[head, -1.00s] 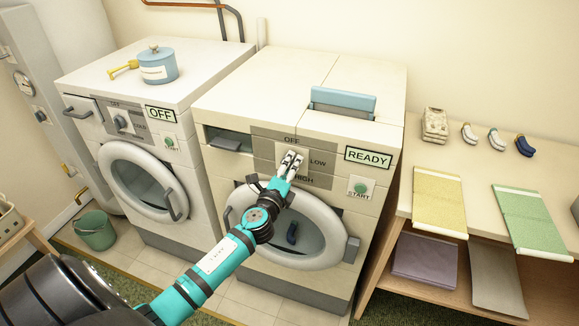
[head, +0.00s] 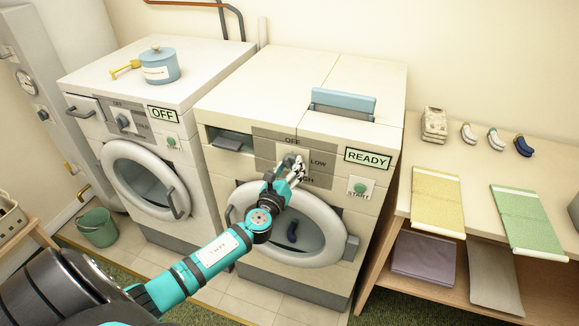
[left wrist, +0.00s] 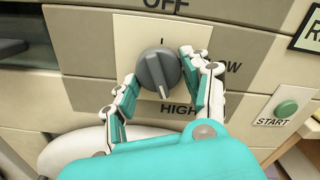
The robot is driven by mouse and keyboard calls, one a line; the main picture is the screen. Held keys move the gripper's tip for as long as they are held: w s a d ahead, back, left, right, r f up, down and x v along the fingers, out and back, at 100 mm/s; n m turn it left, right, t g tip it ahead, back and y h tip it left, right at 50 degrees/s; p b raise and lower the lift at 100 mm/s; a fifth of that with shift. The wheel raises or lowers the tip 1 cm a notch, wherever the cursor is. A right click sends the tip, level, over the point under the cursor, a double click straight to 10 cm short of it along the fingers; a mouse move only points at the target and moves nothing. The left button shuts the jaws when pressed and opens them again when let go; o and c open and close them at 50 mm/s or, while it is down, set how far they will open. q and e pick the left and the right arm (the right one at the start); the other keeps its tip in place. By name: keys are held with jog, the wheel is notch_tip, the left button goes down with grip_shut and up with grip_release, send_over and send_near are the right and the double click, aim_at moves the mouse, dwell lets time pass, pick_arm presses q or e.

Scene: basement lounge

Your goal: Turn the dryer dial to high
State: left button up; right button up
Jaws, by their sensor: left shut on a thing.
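The dryer (head: 340,130) is the right-hand machine, with a READY sign. Its grey dial (left wrist: 156,72) sits on a pale plate, with OFF above, LOW to the right and HIGH below. The dial's pale pointer line faces down toward HIGH in the left wrist view. My left gripper (left wrist: 160,68) is shut on the dial, one finger on each side; the right finger partly covers LOW. In the head view the left gripper (head: 294,168) covers part of the dial and of HIGH. My right gripper is not in view.
A green START button (head: 360,188) is right of the dial. The dryer's round door (head: 330,225) lies below. A washer (head: 150,150) marked OFF stands left, with a blue pot (head: 158,68) on top. A table (head: 400,205) with folded cloths stands right.

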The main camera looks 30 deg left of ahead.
pick_arm(q)
jog(key=shift+f+m, duration=0.15)
jog(key=shift+m, duration=0.35)
jog(key=o, duration=1.1)
jog(key=shift+o, duration=0.2)
jog(key=v, duration=1.2)
